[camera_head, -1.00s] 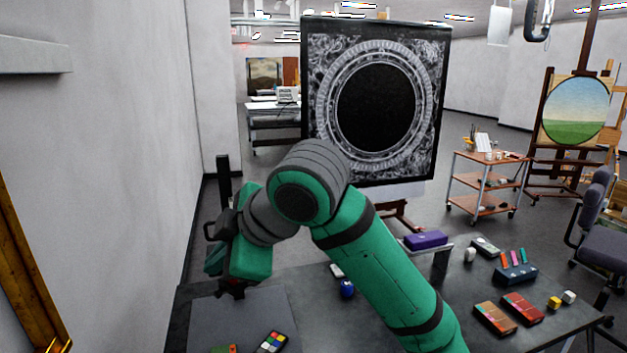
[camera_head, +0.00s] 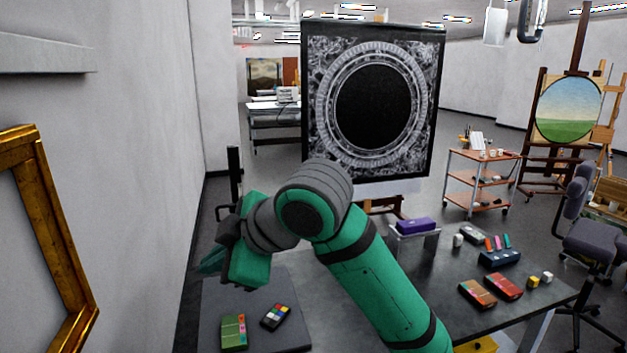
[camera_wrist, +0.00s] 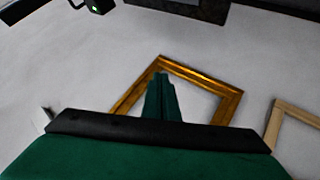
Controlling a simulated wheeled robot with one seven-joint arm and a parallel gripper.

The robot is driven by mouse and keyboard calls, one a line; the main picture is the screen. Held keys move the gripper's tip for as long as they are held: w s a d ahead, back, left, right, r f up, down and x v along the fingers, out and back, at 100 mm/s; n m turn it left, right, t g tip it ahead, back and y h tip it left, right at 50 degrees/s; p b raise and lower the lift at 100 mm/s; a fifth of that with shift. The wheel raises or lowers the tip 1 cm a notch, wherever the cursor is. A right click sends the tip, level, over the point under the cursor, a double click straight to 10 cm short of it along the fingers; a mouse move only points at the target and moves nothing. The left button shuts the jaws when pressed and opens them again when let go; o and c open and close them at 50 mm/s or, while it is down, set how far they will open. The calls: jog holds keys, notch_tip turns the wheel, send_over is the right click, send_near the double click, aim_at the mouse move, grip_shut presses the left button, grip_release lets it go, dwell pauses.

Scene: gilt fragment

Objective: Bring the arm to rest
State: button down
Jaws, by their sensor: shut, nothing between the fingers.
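My arm (camera_head: 375,290) is green with dark grey joints and reaches up from the lower right in the head view, bent at the elbow. My gripper (camera_head: 210,264) is at the arm's left end, above the left part of the table and near the wall. In the wrist view my gripper (camera_wrist: 161,78) shows as two green fingers closed together, with nothing between them. The fingers point towards a gilt frame (camera_wrist: 222,77) on the pale wall and overlap it in that picture. The gilt frame also shows at the left edge of the head view (camera_head: 85,287).
Several small boxes lie right. A large ornate panel (camera_head: 318,110) stands behind.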

jog(key=w+a+f+m+t+y, duration=0.1)
jog(key=w+f+m+t+y, duration=0.2)
jog(key=f+m, duration=0.3)
jog(key=w+a+f+m+t+y, duration=0.1)
jog(key=w+f+m+t+y, duration=0.2)
jog(key=f, duration=0.4)
jog(key=s+d+f+m+t+h, duration=0.3)
jog(key=f+m+h, duration=0.15)
jog(key=f, duration=0.45)
jog(key=s+d+f+m+t+h, duration=0.2)
jog(key=d+f+m+t+h, duration=0.15)
jog(key=f+m, duration=0.45)
jog(key=s+d+f+m+g+h, duration=0.1)
jog(key=s+d+f+h, duration=0.2)
jog(key=s+f, duration=0.45)
jog(key=s+d+f+h, duration=0.2)
jog(key=s+d+f, duration=0.3)
jog(key=s, duration=0.4)
jog(key=s+d+f+n+g+h, duration=0.1)
jog(key=s+d, duration=0.3)
jog(key=s, duration=1.6)
jog(key=shift+n+h, duration=0.4)
jog(key=shift+n, duration=0.35)
